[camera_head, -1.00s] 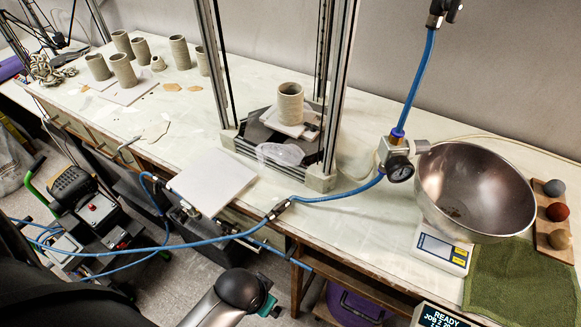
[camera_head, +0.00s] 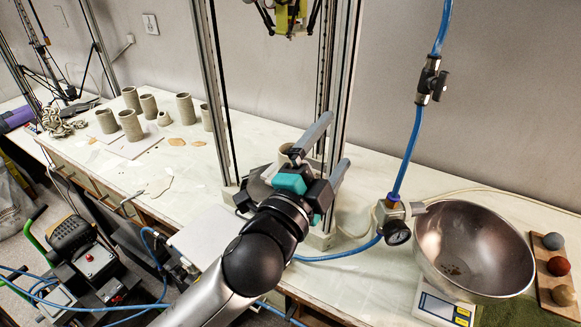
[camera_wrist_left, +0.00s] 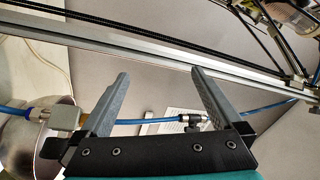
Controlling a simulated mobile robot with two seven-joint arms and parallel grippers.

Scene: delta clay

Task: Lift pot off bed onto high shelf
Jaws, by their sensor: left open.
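The grey ribbed clay pot (camera_head: 284,152) stands inside the printer frame in the head view. Only part of it shows behind my left gripper (camera_head: 337,139), which is open, its two grey fingers pointing up and right at the frame's right posts. The fingers look empty and the pot is not visibly between them. The print bed under the pot is mostly hidden by my gripper and arm. In the left wrist view, the open fingers (camera_wrist_left: 160,73) have a metal rail and wall beyond them; no pot shows there. I cannot make out a high shelf. My right gripper is not in view.
A steel bowl (camera_head: 470,250) sits on a scale at right. Several clay pots (camera_head: 130,125) stand at left. The print head (camera_head: 290,18) hangs above.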

